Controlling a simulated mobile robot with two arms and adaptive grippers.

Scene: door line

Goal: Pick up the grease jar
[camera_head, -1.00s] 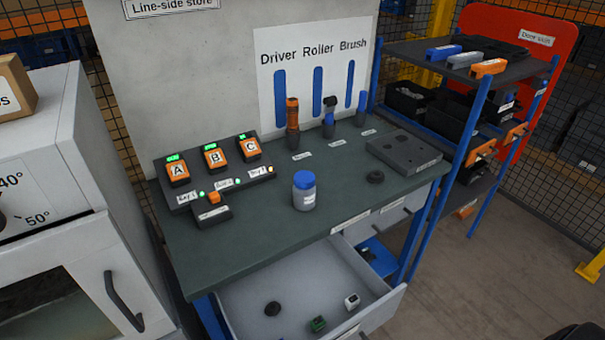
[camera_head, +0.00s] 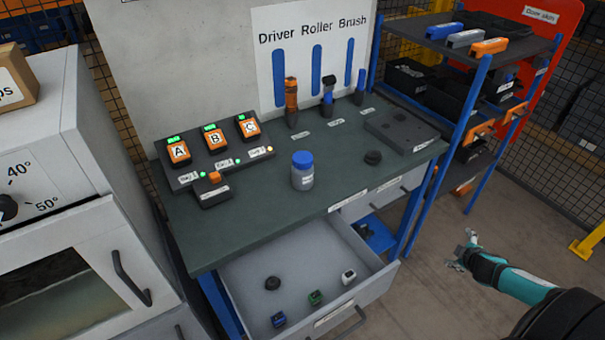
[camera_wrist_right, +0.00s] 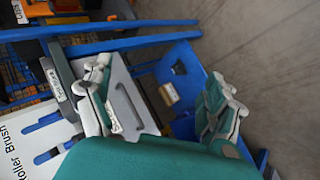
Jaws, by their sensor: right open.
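The grease jar (camera_head: 302,171), a grey translucent jar with a blue lid and a small label, stands upright on the green-topped bench (camera_head: 260,222), right of the lettered orange units. My right gripper (camera_head: 462,249) is to the right of the bench over the floor, well apart from the jar. In the right wrist view its two fingers are spread open (camera_wrist_right: 165,105) with nothing between them, and the jar does not show there. My left gripper is not in view.
An open drawer (camera_head: 245,274) with several small items juts out below the bench front. A blue-framed shelf rack (camera_head: 477,130) stands right of the bench. Upright tools (camera_head: 291,98) stand behind the jar.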

